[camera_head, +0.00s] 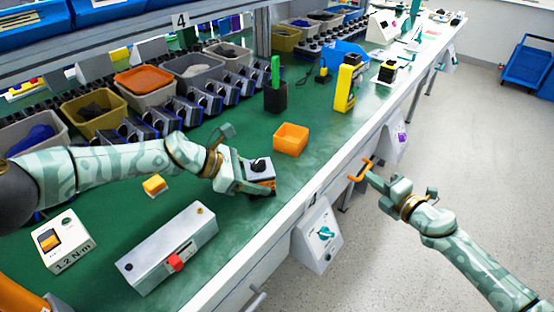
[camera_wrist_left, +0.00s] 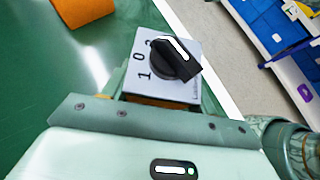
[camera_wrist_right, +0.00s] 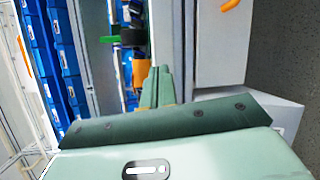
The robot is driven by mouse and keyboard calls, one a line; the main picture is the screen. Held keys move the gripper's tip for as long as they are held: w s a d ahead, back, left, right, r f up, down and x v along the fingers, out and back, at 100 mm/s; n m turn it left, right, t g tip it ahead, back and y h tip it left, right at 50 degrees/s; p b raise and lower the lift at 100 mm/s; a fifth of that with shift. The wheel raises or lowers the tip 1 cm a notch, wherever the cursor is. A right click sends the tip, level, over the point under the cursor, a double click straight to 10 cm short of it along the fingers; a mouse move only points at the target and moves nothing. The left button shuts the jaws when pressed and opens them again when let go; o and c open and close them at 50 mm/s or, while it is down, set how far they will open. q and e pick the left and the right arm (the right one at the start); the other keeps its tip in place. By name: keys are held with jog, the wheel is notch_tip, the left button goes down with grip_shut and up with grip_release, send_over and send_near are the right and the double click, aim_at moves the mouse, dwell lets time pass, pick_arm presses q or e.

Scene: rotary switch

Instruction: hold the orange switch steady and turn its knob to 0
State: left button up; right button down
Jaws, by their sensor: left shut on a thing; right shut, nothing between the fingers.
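The orange switch has a pale top plate and a black knob; it stands on the green bench (camera_head: 262,186) near its front edge. My left gripper (camera_head: 244,180) is shut on its body from the left. In the left wrist view the plate (camera_wrist_left: 145,88) shows the numerals 1 and 0, and a third partly hidden by the knob (camera_wrist_left: 176,62). The knob's white line slants, its upper end beside that partly hidden numeral, away from the 0. My right gripper (camera_head: 372,178) is shut and empty, off the bench's front edge, well apart from the switch.
An orange open box (camera_head: 291,139) stands just behind the switch. A grey box with a red switch (camera_head: 170,250) lies front left, and a small yellow block (camera_head: 154,185) behind it. A yellow device (camera_head: 347,85) stands farther back. An orange hook-shaped part (camera_head: 360,170) is near my right fingertips.

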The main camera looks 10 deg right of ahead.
jog(key=a+r+n+g+y, duration=0.1)
jog(key=a+r+n+y, duration=0.2)
jog(key=a+r+n, duration=0.35)
jog(key=n+g+y, duration=0.2)
jog(key=n+g, duration=0.3)
jog(key=n, duration=1)
send_near(258, 164)
jog(key=w+a+f, duration=0.2)
jog(key=w+a, duration=0.1)
jog(key=w, duration=0.3)
jog(key=shift+s+a+f, duration=0.1)
jog(key=shift+a, duration=0.1)
jog(key=shift+g, duration=0.3)
jog(key=shift+w+a+f+n+g+y, duration=0.1)
jog(key=shift+w+a+n+g+y, duration=0.1)
jog(key=shift+n+g+y, duration=0.15)
